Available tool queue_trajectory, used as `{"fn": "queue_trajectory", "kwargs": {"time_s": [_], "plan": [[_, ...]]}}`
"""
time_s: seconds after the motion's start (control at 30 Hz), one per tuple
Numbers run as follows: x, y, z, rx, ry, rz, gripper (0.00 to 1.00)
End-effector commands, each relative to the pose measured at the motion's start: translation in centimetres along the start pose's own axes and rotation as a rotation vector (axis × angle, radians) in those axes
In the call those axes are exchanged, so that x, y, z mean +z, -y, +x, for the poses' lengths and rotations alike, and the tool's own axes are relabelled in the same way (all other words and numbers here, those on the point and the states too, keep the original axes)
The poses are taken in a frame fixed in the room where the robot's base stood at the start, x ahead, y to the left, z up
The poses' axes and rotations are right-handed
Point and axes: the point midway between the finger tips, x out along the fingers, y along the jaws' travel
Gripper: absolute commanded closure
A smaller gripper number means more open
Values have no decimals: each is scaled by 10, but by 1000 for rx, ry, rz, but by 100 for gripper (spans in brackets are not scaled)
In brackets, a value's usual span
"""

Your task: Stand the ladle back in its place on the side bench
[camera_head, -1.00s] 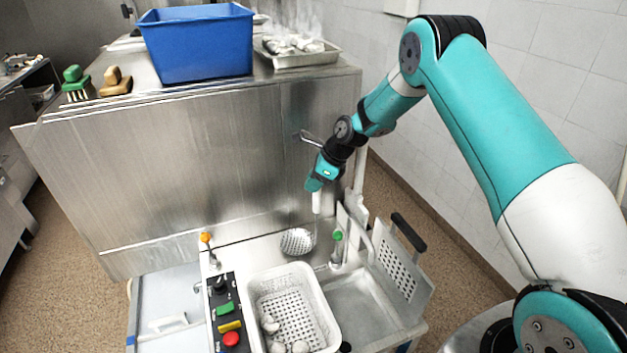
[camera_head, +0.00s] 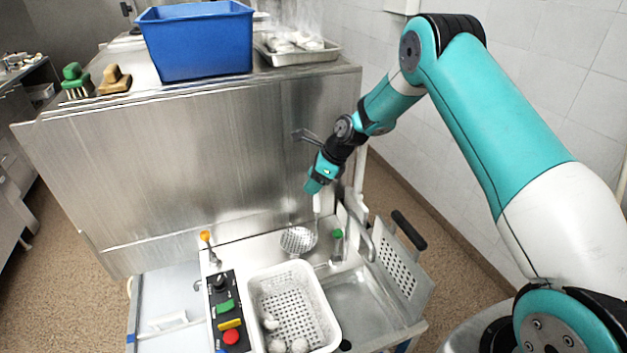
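The ladle (camera_head: 299,240) has a round perforated metal bowl and a thin upright stem with a pale handle. It is at the back of the low metal side bench (camera_head: 236,252), between the orange-topped and green-topped fittings. My gripper (camera_head: 315,188) is above it, pointing down, with the top of the handle at its fingertips. It looks shut on the handle, though the fingers are small and partly hidden. The ladle is roughly upright; I cannot tell whether its bowl touches the bench.
A white perforated basket (camera_head: 255,302) with several pale lumps stands in front. A green-topped fitting (camera_head: 337,243) and an upright perforated panel with black handle (camera_head: 397,265) are close on the right. A tall steel cabinet (camera_head: 190,165) rises behind, carrying a blue bin (camera_head: 200,45).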

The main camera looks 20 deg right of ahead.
Motion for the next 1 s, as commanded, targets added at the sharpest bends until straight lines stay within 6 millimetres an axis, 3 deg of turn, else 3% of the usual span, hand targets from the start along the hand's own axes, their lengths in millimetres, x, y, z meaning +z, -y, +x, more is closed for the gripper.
{"fn": "queue_trajectory", "kwargs": {"time_s": [0.23, 0.37, 0.8, 1.0], "plan": [[0, 0, -2, 0, 0, 0, 48], [-1, 1, -16, -3, 1, 0, 48], [-2, 1, -123, -6, 1, 0, 48], [-1, 1, -159, -2, 1, 0, 48]]}}
